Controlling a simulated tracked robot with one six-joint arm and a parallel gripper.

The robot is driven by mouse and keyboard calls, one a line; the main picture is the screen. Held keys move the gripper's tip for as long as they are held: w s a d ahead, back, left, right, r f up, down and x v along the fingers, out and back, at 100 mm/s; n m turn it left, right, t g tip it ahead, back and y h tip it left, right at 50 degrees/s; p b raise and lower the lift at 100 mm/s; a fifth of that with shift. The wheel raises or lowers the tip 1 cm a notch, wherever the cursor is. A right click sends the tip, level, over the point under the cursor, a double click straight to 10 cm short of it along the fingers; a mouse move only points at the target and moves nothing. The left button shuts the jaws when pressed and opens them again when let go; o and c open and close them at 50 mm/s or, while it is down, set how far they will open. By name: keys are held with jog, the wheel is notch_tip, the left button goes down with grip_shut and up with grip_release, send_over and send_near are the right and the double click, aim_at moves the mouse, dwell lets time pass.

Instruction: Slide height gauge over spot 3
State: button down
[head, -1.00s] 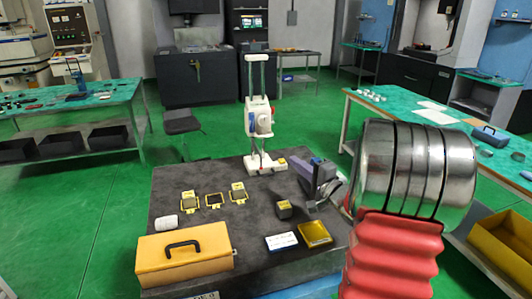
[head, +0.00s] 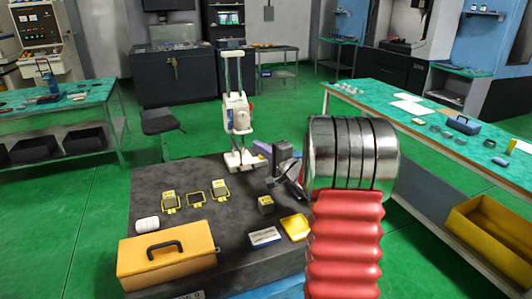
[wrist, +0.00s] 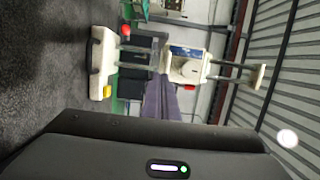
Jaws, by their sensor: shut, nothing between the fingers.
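The height gauge (head: 239,115), a tall white stand with two columns and a blue-marked head, stands upright at the back of the dark table (head: 180,180). In the wrist view it appears sideways (wrist: 186,66). My gripper (head: 260,148) is shut and empty just right of the gauge's base; its purple-grey fingers show in the wrist view (wrist: 160,86) pointing toward the gauge. I cannot tell whether they touch it. Left and right carry blocks; the middle looks empty. Their numbers are unreadable.
A yellow toolbox (head: 168,258) and a white roll (head: 147,225) occupy the front left. The surface between spots and gauge looks clear.

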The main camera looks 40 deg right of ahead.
jog(key=shift+w+a, duration=0.25)
jog(key=shift+a, duration=0.4)
jog(key=shift+w+a, duration=0.3)
jog(key=shift+a, duration=0.35)
jog(key=shift+w+a, duration=0.25)
jog(key=shift+a, duration=0.4)
jog(key=w+a, duration=0.2)
jog(key=a, duration=0.6)
jog(key=shift+a, duration=0.2)
jog(key=shift+d, duration=0.15)
